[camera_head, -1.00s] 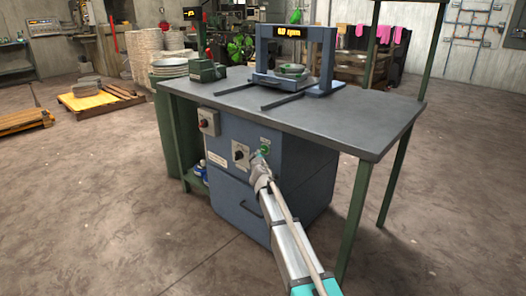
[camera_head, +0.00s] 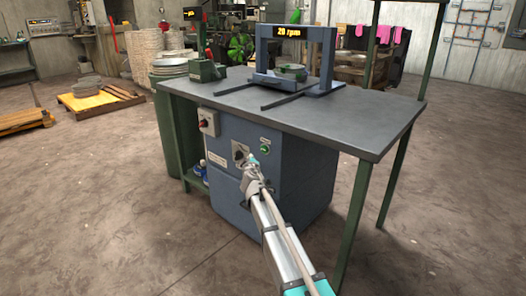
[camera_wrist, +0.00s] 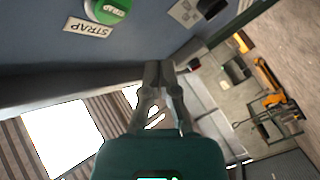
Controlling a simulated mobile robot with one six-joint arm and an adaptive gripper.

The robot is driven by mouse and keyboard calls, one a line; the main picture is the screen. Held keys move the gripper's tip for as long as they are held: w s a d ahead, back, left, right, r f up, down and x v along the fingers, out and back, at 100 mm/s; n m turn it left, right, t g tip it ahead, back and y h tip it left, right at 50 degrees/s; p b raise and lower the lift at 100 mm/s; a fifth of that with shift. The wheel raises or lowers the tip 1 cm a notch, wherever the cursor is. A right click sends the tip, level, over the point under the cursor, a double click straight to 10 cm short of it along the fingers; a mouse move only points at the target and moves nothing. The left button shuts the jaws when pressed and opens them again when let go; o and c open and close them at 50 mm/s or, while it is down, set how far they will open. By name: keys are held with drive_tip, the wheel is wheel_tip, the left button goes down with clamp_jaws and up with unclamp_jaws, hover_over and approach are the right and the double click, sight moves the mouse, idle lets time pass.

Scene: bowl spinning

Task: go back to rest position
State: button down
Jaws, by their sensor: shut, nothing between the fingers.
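My gripper (camera_head: 251,163) is shut and empty, in front of the blue cabinet's control panel. In the head view it overlaps the area between the black knob (camera_head: 239,154) and the green button (camera_head: 265,149). I cannot tell whether it touches the panel. In the wrist view its closed fingertips (camera_wrist: 159,66) point at the cabinet, with the green button (camera_wrist: 110,9) labelled STRAP at upper left and the dark knob (camera_wrist: 210,7) at upper right.
The grey tabletop (camera_head: 345,115) overhangs the cabinet, with a green leg (camera_head: 355,215) right of my arm. A green device (camera_head: 205,70) stands at the table's left end. The floor (camera_head: 450,200) at right is clear.

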idle(0.3)
drive_tip(key=s+d+f+m+g+h+p, duration=0.1)
drive_tip(key=s+d+f+m+g+h, duration=0.2)
drive_tip(key=d, duration=0.5)
drive_tip(key=s+d+f+m+g+h+p, duration=0.1)
drive_tip(key=s+d+m+g+h, duration=0.15)
drive_tip(key=s+d, duration=0.4)
drive_tip(key=s+d+f+m+g+h+p, duration=0.1)
drive_tip(key=s+d+f+m+g, duration=0.2)
drive_tip(key=d, duration=0.5)
drive_tip(key=s+d+f+m+g+y+p, duration=0.1)
drive_tip(key=s+d+g+y+p, duration=0.2)
drive_tip(key=s, duration=1.1)
drive_tip(key=s+d+f+m+g+y+p, duration=0.1)
drive_tip(key=s+d+f+m+g+p, duration=0.15)
drive_tip(key=s+g, duration=0.7)
drive_tip(key=s+r+t+p, duration=0.1)
drive_tip(key=r+t+p, duration=0.1)
drive_tip(key=r+p, duration=1.6)
drive_tip(key=s+r+t+p, duration=0.2)
drive_tip(key=r+p, duration=1.6)
drive_tip(key=r, duration=0.2)
drive_tip(key=shift+s+n, duration=0.25)
drive_tip(key=shift+n, duration=0.05)
drive_tip(key=shift+d, duration=0.1)
